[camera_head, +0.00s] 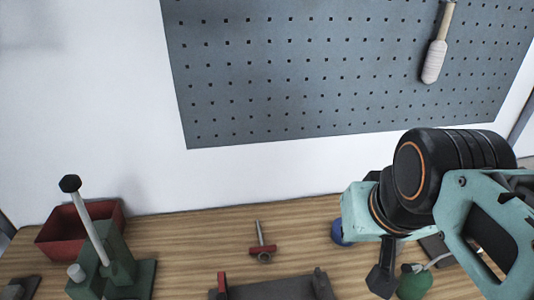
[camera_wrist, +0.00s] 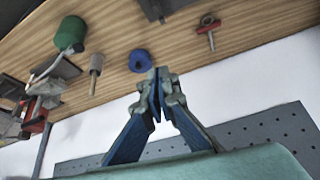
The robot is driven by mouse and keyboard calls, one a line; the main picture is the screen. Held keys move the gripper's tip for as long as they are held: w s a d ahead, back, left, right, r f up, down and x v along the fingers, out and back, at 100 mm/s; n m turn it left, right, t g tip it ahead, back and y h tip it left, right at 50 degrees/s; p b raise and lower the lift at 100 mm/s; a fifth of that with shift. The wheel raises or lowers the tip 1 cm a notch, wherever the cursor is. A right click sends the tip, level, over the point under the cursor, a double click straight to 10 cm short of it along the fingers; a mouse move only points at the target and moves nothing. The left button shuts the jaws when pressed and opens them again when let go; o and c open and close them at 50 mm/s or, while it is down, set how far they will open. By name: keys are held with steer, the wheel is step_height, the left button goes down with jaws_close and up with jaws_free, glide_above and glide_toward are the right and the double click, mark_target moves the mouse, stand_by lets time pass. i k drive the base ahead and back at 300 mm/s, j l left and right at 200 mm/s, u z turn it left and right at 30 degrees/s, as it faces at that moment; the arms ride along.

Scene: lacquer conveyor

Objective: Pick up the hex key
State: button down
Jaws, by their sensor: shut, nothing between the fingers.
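I cannot make out a clear hex key in either view. A T-shaped metal tool with a red crossbar (camera_head: 262,249) lies on the wooden bench; whether it is the hex key I cannot tell. It also shows in the wrist view (camera_wrist: 209,26), near the top right. My gripper (camera_head: 381,282) is at the right in the head view, to the right of the T-shaped tool and apart from it. In the wrist view my gripper (camera_wrist: 157,80) has its fingertips together, with nothing seen between them.
A green press (camera_head: 115,265) and red bin (camera_head: 75,232) stand at the left. A vise-like dark thing (camera_head: 270,291) is at the front. A blue roll (camera_head: 339,233) and green bottle (camera_head: 414,284) are near my gripper. A pegboard (camera_head: 300,70) hangs behind.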

mark_target(262, 249)
steer(key=j+z, duration=0.15)
steer(key=j, duration=0.25)
steer(key=k+j+z, duration=0.2)
steer(key=j, duration=0.2)
steer(key=j+z, duration=0.15)
steer(key=j, duration=0.25)
steer(key=k+j+z, duration=0.15)
steer(key=j, duration=0.2)
steer(key=k+j+z, duration=0.2)
steer(key=k+j, duration=0.15)
steer(key=i+l+u, duration=0.1)
steer(key=i, duration=0.15)
